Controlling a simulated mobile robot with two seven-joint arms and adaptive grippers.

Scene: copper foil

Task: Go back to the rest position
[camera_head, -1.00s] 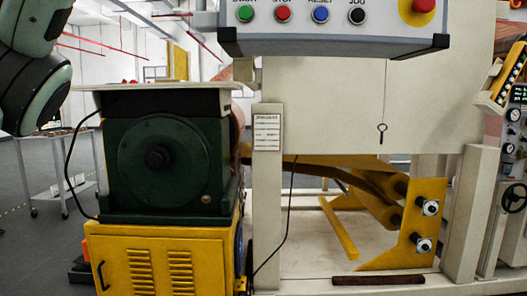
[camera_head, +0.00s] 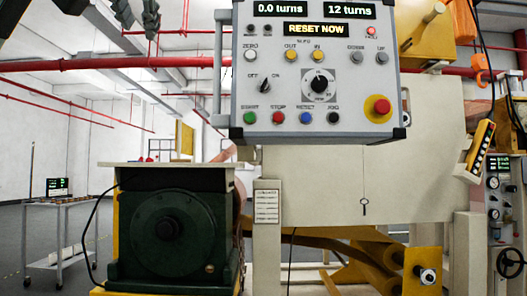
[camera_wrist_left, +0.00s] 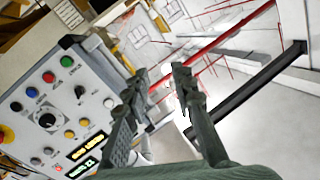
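My left gripper (camera_head: 137,14) shows at the top left of the head view, cut off by the upper edge. In the left wrist view its two fingers (camera_wrist_left: 159,78) stand apart with nothing between them, so it is open and empty. The grey control panel (camera_head: 258,100) is to the right of the gripper, and they are apart. Its displays read "0.0 turns", "12 turns" and "RESET NOW". The panel also shows in the left wrist view (camera_wrist_left: 28,120), tilted, left of the fingers. My right gripper is not in view.
A dark green motor housing (camera_head: 140,235) with a pale top plate stands below the panel's left side. A trolley (camera_head: 60,222) stands at the far left. A cream machine frame (camera_head: 320,185) is under the panel. Red pipes (camera_head: 60,66) run along the back wall.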

